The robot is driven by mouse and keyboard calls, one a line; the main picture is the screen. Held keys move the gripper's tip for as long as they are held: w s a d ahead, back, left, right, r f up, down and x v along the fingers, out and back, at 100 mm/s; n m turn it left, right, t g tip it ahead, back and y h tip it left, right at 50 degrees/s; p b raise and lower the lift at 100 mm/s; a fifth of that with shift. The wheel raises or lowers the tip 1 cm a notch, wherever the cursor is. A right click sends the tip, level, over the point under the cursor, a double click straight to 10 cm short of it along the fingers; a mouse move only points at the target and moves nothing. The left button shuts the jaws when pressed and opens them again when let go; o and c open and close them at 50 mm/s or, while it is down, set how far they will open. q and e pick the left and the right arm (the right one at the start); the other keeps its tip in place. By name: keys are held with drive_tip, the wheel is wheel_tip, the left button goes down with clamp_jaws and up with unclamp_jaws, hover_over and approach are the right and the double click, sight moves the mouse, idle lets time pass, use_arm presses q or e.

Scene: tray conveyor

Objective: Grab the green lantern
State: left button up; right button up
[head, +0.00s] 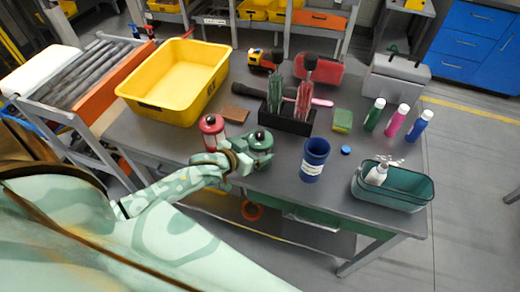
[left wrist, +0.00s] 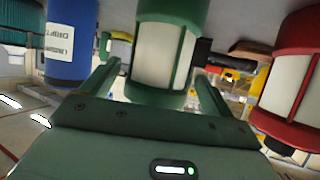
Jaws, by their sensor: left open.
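The green lantern (head: 261,148) stands upright on the grey table near its front edge. In the left wrist view the green lantern (left wrist: 163,50) sits between the two fingers of my left gripper (left wrist: 160,85), with a green frame and pale body. In the head view my left gripper (head: 240,158) reaches in from the left, right at the lantern. Its fingers are open, one on each side of the lantern; I cannot tell whether they touch it. A red lantern (head: 212,130) stands just left of the green one. My right gripper is not in view.
A blue cup (head: 315,158) stands to the right of the green lantern. A black holder (head: 287,120) with brushes is behind. A yellow bin (head: 178,80) is at the back left, a teal basket (head: 393,190) at the right, and several bottles (head: 396,122) behind it.

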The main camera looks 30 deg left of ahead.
use_arm(q)
drive_tip(key=x, duration=0.3)
drive_tip(key=shift+d, duration=0.1)
drive_tip(key=shift+s, duration=0.1)
drive_tip(key=c, duration=1.3)
drive_tip(key=shift+r, duration=0.1)
